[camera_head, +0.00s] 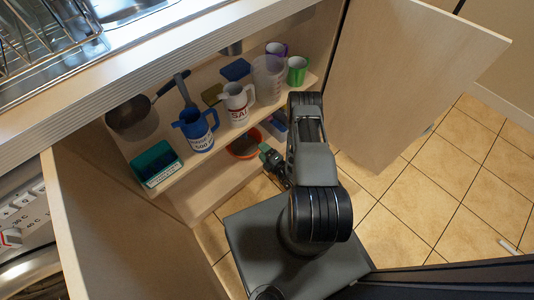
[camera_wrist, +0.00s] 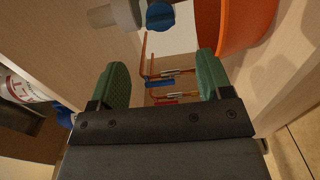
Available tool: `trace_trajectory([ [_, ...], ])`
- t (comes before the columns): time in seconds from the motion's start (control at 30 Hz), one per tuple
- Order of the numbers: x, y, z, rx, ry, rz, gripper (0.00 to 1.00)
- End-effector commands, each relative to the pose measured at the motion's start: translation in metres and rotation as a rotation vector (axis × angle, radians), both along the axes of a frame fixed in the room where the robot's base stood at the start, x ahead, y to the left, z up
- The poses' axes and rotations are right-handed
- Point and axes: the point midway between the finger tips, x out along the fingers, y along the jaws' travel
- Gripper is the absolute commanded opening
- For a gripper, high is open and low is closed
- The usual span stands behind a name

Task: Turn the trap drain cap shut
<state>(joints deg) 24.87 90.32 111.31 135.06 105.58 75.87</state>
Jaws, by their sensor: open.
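The trap drain cap (camera_wrist: 160,16) is a blue winged knob on a light grey pipe fitting (camera_wrist: 126,14), at the top middle of the wrist view. I cannot make it out in the head view. My gripper (camera_wrist: 162,78) has green pads set wide apart with nothing held between them. The cap lies ahead of the fingertips, apart from them. In the head view my gripper (camera_head: 272,160) reaches into the open cabinet below the shelf, and its far side is partly hidden.
An orange bucket (camera_wrist: 247,22) stands close to the right finger; it also shows in the head view (camera_head: 244,146). Copper pipes with a blue valve handle (camera_wrist: 160,84) and a red one (camera_wrist: 165,101) lie beyond. Mugs and a pan (camera_head: 130,115) crowd the shelf above. A cabinet door (camera_head: 405,80) stands open.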

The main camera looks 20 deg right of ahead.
Motion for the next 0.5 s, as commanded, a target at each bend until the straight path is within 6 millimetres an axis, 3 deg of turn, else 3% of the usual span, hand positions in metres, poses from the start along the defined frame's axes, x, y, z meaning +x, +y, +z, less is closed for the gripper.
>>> trace_trajectory([
  [0.2,-0.018,-0.006,0.000,0.000,0.000,-0.001,0.72],
  [0.5,-0.021,-0.007,0.000,-0.001,-0.001,0.000,0.72],
])
